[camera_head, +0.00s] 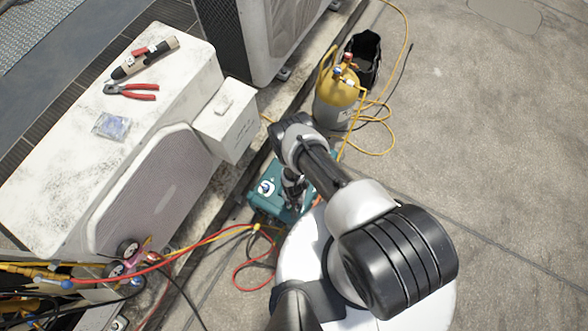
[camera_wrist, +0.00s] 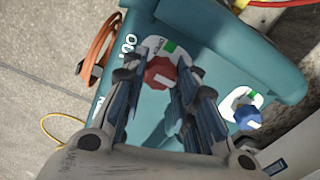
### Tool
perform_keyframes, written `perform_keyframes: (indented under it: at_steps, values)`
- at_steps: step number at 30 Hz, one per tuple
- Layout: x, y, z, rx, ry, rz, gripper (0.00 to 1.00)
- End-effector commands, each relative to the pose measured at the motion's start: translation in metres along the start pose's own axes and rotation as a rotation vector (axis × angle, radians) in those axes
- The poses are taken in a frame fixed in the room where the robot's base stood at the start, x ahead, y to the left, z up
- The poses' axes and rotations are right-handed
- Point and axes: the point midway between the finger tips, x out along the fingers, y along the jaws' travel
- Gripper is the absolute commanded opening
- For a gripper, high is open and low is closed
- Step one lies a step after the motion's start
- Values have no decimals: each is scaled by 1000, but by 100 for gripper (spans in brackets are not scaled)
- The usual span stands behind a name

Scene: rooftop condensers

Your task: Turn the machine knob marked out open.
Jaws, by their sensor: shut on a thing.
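The teal machine (camera_head: 262,206) stands on the ground beside the condenser, partly hidden by my arm. In the wrist view its teal top (camera_wrist: 215,45) carries a red knob (camera_wrist: 160,72) on a white plate with a green mark. A blue knob (camera_wrist: 247,117) on a similar white plate, also with a green mark, is to the right. My gripper (camera_wrist: 160,82) is around the red knob, a finger on each side, and shut on it. In the head view the blue knob (camera_head: 266,187) shows, while the red knob is hidden by my gripper.
The white condenser (camera_head: 150,160) is at left, with pliers (camera_head: 131,92) on top. A yellow cylinder (camera_head: 338,100) and black bucket (camera_head: 366,58) stand behind the machine. Red and yellow hoses (camera_head: 215,238) run at its front left. Concrete at right is clear.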

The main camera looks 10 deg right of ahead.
Motion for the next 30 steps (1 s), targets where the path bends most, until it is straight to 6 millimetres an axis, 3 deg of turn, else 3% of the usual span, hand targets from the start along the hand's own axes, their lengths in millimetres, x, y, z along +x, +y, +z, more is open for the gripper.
perform_keyframes:
  at_steps: [11, 30]
  values:
    - [2, 0, 0, -124, -1, 0, 3]
    - [1, 1, 1, -705, -2, 0, 3]
